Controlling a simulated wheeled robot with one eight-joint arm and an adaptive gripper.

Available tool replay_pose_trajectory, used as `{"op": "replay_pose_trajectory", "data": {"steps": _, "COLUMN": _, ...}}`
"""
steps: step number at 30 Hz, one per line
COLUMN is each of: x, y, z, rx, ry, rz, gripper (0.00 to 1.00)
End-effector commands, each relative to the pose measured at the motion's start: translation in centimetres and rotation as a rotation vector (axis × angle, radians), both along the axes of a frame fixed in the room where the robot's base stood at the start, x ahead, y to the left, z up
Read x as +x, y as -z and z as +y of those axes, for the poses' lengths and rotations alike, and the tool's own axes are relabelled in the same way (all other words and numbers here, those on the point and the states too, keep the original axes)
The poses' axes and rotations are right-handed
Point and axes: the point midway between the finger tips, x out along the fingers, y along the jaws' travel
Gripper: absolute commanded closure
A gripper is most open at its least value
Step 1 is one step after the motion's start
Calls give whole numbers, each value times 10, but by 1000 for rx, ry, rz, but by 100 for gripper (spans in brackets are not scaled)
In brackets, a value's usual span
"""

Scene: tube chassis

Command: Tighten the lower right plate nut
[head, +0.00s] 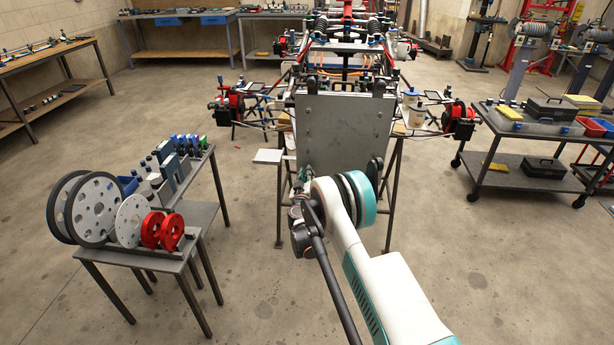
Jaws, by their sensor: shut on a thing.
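The grey plate (343,128) stands upright on the near end of the tube chassis. A dark rounded part (375,170) shows by its lower right corner. My arm covers the area just below, and I cannot make out the nut itself. My gripper (302,228) is a dark shape left of my arm's teal-capped joint, below the plate's lower left corner in the picture. Its fingertips are not clearly visible. It appears shut on a long dark bar (328,277) that slants down and right toward me. Whether anything touches the nut is hidden.
A small table (205,215) with wheels, red rings and blue and green parts stands at left. A two-shelf cart (535,130) with cases and trays stands at right. Red hub assemblies stick out on both sides of the chassis. The floor between is mostly clear.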

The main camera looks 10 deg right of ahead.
Motion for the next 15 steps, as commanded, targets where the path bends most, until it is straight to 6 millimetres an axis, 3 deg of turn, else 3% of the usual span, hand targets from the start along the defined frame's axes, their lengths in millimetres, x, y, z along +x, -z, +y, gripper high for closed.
{"op": "replay_pose_trajectory", "data": {"steps": 15, "x": -1, "y": 1, "z": 0, "rx": 39, "ry": 0, "rz": -12, "gripper": 100}}
